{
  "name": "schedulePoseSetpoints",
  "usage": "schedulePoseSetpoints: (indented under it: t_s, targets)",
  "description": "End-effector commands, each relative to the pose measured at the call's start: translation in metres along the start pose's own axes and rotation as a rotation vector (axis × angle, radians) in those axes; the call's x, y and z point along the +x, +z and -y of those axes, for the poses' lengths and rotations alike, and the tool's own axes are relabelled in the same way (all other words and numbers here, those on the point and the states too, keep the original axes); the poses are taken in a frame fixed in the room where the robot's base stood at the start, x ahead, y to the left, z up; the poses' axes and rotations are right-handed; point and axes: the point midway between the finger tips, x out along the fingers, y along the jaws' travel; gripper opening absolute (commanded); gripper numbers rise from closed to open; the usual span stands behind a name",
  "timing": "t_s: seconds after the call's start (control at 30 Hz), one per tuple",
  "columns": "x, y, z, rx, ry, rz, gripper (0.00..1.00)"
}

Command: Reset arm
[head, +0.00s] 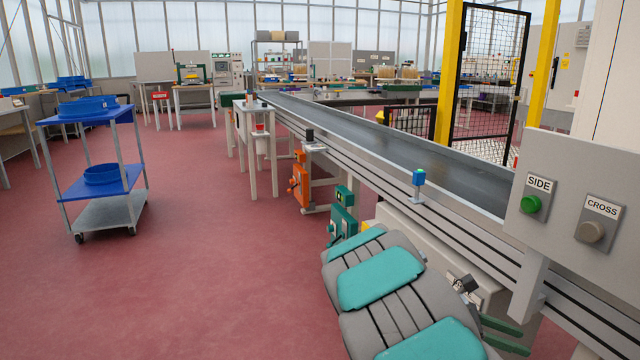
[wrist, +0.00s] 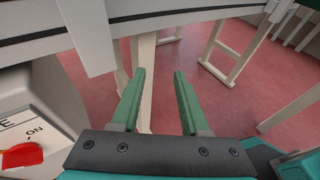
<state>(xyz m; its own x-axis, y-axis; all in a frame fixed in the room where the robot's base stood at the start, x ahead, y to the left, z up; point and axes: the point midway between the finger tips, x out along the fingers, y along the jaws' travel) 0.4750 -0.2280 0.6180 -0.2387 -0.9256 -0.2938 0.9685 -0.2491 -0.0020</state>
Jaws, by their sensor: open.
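My arm, grey with teal panels, reaches from the bottom of the head view toward the lower right. My gripper (head: 522,339) shows there as two green fingers, low beside the conveyor's front side. In the wrist view my gripper (wrist: 159,73) is open, with its two green fingers apart and nothing between them. Beyond the fingertips are the red floor (wrist: 190,60) and pale table legs. The conveyor (head: 395,150) runs from the right foreground to the back.
A panel (head: 570,200) with a green SIDE button and a grey CROSS button stands at right. A red switch (wrist: 22,155) marked ON is left of my gripper in the wrist view. A blue-shelved cart (head: 95,180) stands left; red floor (head: 215,270) between is clear.

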Motion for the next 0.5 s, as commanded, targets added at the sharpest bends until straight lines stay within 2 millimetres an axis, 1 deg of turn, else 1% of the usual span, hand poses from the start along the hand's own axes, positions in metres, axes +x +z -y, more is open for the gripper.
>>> schedulePoseSetpoints:
  t_s: [0.03, 0.13, 0.23, 0.37, 0.4, 0.5]
  targets:
    - [0.002, 0.008, 0.017, 0.063, -0.029, -0.039, 0.45]
    - [0.003, 0.014, 0.05, 0.188, -0.095, -0.124, 0.45]
    - [0.003, 0.015, 0.084, 0.307, -0.166, -0.208, 0.45]
    - [-0.005, 0.011, 0.125, 0.456, -0.257, -0.32, 0.45]
    - [-0.008, 0.009, 0.138, 0.499, -0.287, -0.355, 0.45]
    - [-0.018, 0.002, 0.167, 0.603, -0.361, -0.441, 0.45]
